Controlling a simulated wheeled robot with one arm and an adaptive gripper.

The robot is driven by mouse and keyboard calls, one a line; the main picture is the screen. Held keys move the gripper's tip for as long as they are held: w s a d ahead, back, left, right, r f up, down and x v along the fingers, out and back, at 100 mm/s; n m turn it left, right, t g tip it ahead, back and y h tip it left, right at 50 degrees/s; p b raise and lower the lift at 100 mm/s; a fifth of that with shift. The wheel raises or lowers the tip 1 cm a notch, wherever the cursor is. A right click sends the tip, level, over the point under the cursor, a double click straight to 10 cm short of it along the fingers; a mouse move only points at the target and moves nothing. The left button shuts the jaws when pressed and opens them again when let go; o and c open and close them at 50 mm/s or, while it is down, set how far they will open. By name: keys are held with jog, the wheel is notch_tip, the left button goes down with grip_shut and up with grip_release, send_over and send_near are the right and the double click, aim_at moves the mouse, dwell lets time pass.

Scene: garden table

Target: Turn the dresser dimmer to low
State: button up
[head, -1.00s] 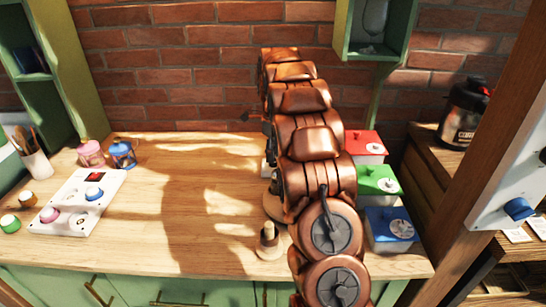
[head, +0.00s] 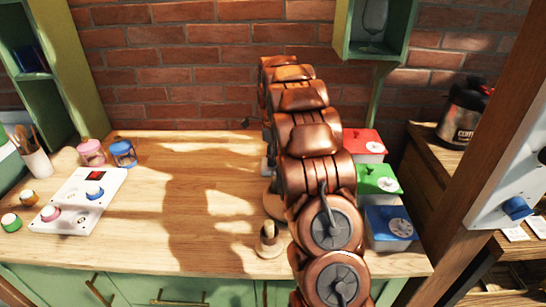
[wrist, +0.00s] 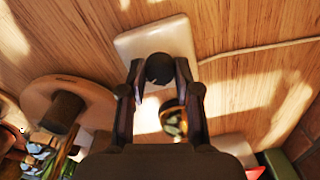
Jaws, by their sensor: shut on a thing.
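In the wrist view a pale box (wrist: 150,40) with a round black knob (wrist: 159,68) lies on the wooden top, a pale cord running off to the right. I take it to be the dimmer. My gripper (wrist: 160,72) has its two dark fingers on either side of the knob, shut on it. A brass-coloured part (wrist: 173,121) shows between the fingers, below the knob. Any low mark on the box cannot be made out. In the head view my arm hides the gripper and nearly all of the box; only a pale sliver (head: 265,165) shows left of the arm.
A round wooden stand with a peg (wrist: 66,108) is left of the gripper; a small wooden peg (head: 269,240) stands near the front edge. Red (head: 365,145), green (head: 377,184) and blue (head: 390,226) boxes stand right of my arm. A white knob panel (head: 78,205) lies left; the middle is clear.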

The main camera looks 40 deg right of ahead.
grip_shut()
jog(key=shift+f+n, duration=0.1)
jog(key=shift+n, duration=0.3)
jog(key=n+b, duration=0.2)
jog(key=n, duration=0.1)
jog(key=n+b, duration=0.1)
jog(key=n, duration=0.4)
jog(key=shift+b, duration=0.35)
jog(key=n+b, duration=0.1)
jog(key=n, duration=0.4)
jog(key=shift+n, duration=0.4)
jog(key=n, duration=0.5)
jog(key=shift+n, duration=0.4)
